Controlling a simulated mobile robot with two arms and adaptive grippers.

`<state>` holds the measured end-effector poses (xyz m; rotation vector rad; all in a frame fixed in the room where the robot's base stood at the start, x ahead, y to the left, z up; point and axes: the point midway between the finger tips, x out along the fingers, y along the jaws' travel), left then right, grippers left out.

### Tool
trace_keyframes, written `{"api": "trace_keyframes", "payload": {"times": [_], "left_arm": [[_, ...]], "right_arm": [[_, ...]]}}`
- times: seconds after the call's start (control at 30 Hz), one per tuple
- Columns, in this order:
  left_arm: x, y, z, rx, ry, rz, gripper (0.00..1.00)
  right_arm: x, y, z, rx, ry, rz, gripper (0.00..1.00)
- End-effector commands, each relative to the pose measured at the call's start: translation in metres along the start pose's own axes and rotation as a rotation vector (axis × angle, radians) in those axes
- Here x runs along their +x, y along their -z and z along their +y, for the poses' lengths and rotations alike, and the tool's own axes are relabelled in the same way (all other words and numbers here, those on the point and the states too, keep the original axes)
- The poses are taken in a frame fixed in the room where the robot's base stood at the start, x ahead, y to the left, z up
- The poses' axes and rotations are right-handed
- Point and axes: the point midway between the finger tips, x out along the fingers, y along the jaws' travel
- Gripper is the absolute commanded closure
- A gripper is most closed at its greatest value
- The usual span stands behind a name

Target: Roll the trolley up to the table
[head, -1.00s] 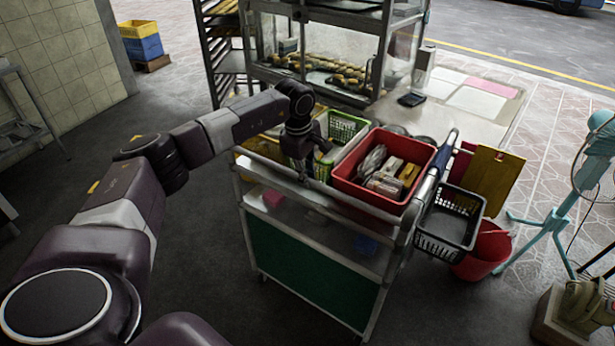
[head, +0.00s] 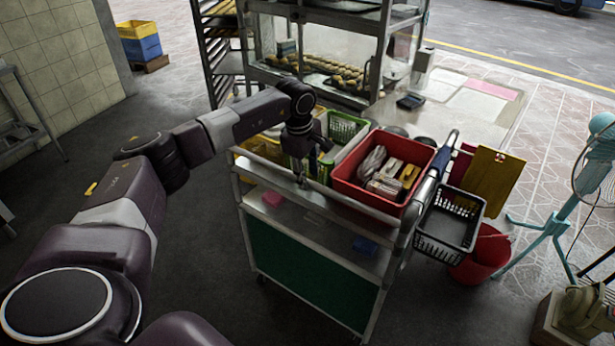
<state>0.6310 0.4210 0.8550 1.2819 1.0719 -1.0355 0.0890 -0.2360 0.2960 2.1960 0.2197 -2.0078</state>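The trolley (head: 310,285) is a metal cart with a green side panel. Its top holds a red crate (head: 352,192) with packets and a green basket (head: 345,131). A black basket (head: 447,228) hangs at its right end. The table (head: 480,118), light-topped with a glass display case, stands just behind the trolley. My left gripper (head: 300,178) points down at the trolley's near top rail, left of the red crate. Its fingers are small and dark, so I cannot tell whether they are closed on the rail. My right gripper is not in view.
A red bucket (head: 481,252) stands right of the trolley, with a teal fan stand (head: 548,235) beyond it. A tray rack (head: 217,58) stands behind at the left. The floor to the left and in front of the trolley is clear.

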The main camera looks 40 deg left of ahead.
Motion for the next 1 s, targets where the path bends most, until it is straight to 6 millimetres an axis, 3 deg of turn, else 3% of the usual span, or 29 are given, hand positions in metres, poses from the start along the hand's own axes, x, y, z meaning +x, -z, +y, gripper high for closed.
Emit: {"api": "trace_keyframes", "payload": {"times": [0.23, 0.37, 0.8, 1.0], "left_arm": [[0.001, 0.0, -0.002, 0.001, 0.006, 0.0, 0.67], [-0.009, 0.0, -0.001, 0.001, 0.004, -0.001, 0.67], [-0.096, 0.0, 0.0, 0.001, 0.002, -0.001, 0.67], [-0.116, 0.0, 0.001, 0.001, 0.003, 0.0, 0.67]], "right_arm": [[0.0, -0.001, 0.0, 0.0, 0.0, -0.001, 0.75], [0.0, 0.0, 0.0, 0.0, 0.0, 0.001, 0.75], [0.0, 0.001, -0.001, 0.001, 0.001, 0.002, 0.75], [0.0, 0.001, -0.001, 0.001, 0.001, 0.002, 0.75]]}}
